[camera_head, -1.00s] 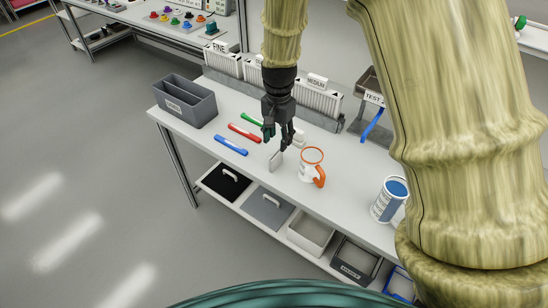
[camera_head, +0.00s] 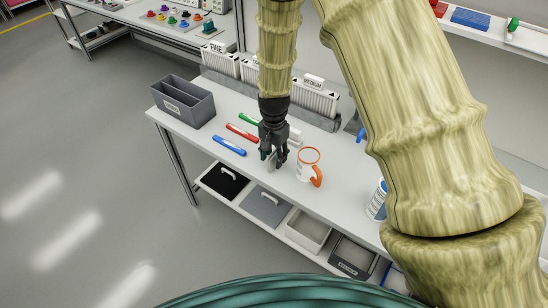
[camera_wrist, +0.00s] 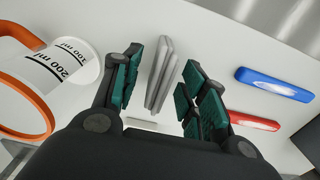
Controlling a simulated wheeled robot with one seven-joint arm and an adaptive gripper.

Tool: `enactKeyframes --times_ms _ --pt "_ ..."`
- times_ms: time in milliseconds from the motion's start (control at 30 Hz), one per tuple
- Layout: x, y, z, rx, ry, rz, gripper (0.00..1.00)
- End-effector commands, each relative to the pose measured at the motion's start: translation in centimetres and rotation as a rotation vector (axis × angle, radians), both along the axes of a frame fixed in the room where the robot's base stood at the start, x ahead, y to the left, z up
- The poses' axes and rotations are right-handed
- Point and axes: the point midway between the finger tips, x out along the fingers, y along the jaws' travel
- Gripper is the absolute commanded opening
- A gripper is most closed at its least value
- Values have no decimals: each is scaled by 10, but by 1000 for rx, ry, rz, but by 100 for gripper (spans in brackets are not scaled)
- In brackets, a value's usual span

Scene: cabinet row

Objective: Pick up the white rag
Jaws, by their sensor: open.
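A thin, pale grey-white folded piece, which looks like the white rag (camera_wrist: 161,72), stands on edge on the table. In the wrist view it lies between my gripper's two green-padded fingers, with a gap on both sides. My gripper (camera_head: 273,160) is open and points down at the table, just left of the orange-handled mug. In the head view my fingers hide most of the rag.
The white mug (camera_head: 308,165) with orange rim and handle stands close to my gripper; its printed side shows in the wrist view (camera_wrist: 60,65). Blue (camera_head: 229,146), red (camera_head: 242,132) and green (camera_head: 249,118) markers lie to the left. A grey bin (camera_head: 186,108) stands at the left end.

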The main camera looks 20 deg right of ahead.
Motion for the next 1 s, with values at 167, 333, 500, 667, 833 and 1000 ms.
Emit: enactKeyframes --times_ms 167,333,500,667,833,1000 --pt "0 0 -7 0 -1 0 43" --pt "0 0 -7 0 -1 0 43" --pt "0 0 -7 0 -1 0 19" --pt "0 0 -7 0 -1 0 0" --pt "0 0 -7 0 -1 0 0" --pt "0 0 -5 0 -1 0 0"
